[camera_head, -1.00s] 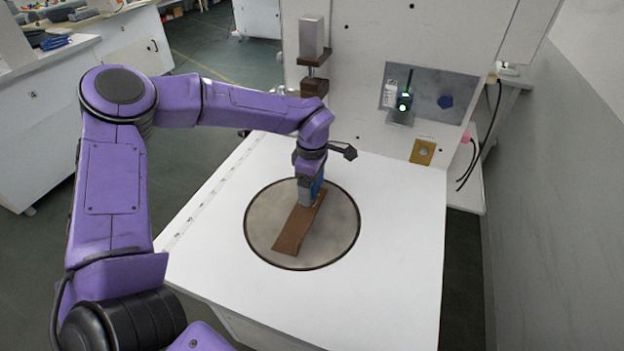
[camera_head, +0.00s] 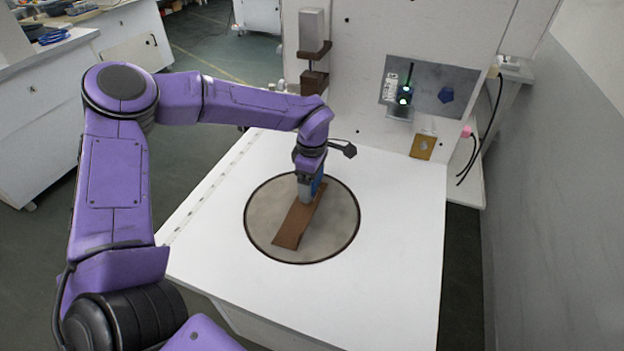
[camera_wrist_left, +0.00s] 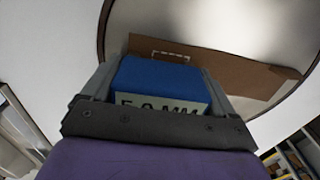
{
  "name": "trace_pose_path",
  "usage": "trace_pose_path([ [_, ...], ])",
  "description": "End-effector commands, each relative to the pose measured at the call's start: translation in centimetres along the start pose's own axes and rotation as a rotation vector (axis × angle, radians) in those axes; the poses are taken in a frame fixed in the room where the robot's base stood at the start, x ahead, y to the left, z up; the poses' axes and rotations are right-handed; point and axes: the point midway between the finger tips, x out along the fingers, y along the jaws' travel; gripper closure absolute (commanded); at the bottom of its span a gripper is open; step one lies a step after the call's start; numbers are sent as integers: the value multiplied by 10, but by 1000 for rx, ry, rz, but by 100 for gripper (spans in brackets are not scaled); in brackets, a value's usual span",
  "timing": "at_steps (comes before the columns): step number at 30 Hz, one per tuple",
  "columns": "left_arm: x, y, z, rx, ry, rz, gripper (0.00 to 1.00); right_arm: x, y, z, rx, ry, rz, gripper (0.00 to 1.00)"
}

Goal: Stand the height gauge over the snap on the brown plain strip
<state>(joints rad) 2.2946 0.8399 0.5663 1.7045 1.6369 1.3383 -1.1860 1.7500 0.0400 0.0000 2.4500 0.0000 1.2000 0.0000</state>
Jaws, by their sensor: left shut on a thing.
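The brown strip (camera_head: 293,228) lies flat on the round grey disc (camera_head: 338,235) in the head view; it also shows in the left wrist view (camera_wrist_left: 243,75). My left gripper (camera_head: 308,197) is over the strip's far end, shut on the blue height gauge (camera_wrist_left: 160,78). The gauge has a white label reading about "5.0 MM", partly hidden by the gripper. In the head view only a blue edge of it shows. I cannot tell whether its bottom touches the strip. A small pale outlined mark (camera_wrist_left: 171,56) shows on the strip beyond the gauge. The snap is not clearly visible. My right gripper is not in view.
The white table (camera_head: 400,230) around the disc is clear. At the back stand a press-like post (camera_head: 313,50), a grey panel (camera_head: 428,85) with a green-lit device (camera_head: 405,95), and a brass-coloured plate (camera_head: 423,147). A grey wall (camera_head: 550,200) is at right.

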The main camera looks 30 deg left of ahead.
Motion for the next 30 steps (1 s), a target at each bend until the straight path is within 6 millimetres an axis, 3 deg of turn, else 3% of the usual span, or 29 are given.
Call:
trace_pose_path([
  [2,2,0,0,0,0,0,48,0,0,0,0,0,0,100],
  [3,2,0,0,0,0,0,6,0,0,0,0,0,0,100],
  [4,2,0,0,0,0,0,0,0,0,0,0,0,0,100],
  [13,-6,1,0,1,-1,4,0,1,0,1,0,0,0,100],
  [24,-86,1,0,-1,-1,4,0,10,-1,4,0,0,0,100],
  [30,-103,0,0,0,-1,0,0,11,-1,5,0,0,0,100],
])
